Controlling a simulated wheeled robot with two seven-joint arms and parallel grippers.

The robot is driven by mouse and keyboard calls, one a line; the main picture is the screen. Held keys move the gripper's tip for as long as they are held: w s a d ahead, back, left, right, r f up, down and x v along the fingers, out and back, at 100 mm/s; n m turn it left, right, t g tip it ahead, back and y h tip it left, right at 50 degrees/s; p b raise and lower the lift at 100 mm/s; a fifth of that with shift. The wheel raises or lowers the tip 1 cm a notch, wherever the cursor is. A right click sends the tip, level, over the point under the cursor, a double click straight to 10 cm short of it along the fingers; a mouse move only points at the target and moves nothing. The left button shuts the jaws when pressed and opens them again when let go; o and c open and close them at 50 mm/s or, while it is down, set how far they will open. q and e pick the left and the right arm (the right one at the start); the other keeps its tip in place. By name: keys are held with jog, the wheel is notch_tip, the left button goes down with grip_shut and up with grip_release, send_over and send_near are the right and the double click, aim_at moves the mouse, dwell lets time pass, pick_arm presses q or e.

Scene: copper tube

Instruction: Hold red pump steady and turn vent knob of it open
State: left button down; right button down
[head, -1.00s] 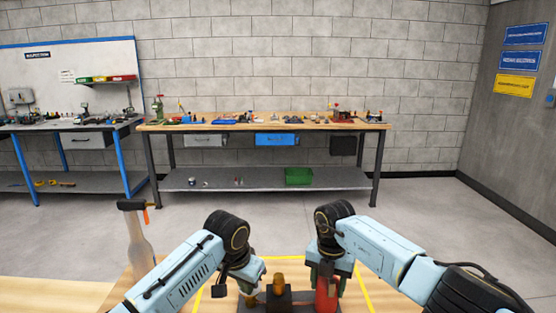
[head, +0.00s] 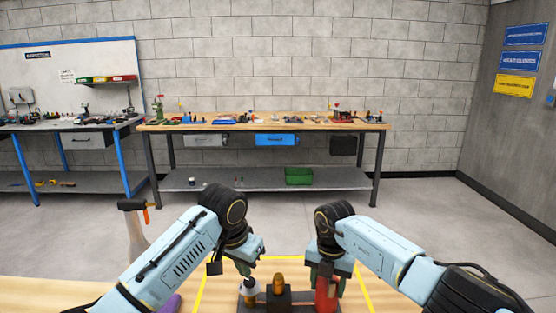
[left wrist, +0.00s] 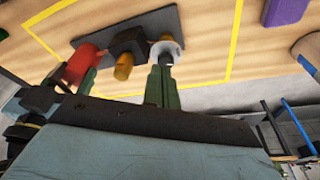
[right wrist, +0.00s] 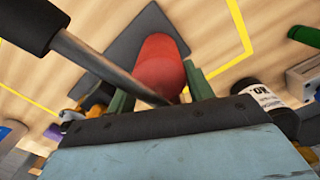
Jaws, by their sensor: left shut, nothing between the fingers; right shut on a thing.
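The red pump (head: 326,296) stands upright on a dark base (head: 263,304) at the bottom of the head view. A dark block with a brass knob (head: 278,284) is in the middle, and a pale round part (head: 250,291) with a dark stub is at the left. My right gripper (right wrist: 158,90) is shut on the red body, with a finger on either side. My left gripper (left wrist: 161,70) is shut and empty, its tips close to the pale disc (left wrist: 165,50); contact cannot be told. I cannot tell which part is the vent knob.
A grey rod with a black grip (right wrist: 30,20) crosses before the red body in the right wrist view. Yellow lines (head: 205,285) frame the base on the wooden table. A purple thing (left wrist: 288,10) lies outside them.

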aim_at(249, 282)
pick_arm(q)
jog(key=shift+w+a+f, duration=0.15)
jog(key=shift+a+f, duration=0.15)
jog(key=shift+f, duration=0.7)
jog(key=shift+w+a+f, duration=0.2)
jog(key=shift+a+f, duration=0.05)
jog(key=shift+f, duration=0.75)
jog(key=shift+w+a+f, duration=0.15)
jog(key=shift+a+f, duration=0.15)
jog(key=shift+f, duration=0.7)
jog(key=shift+w+d, duration=0.15)
jog(key=shift+w, duration=0.05)
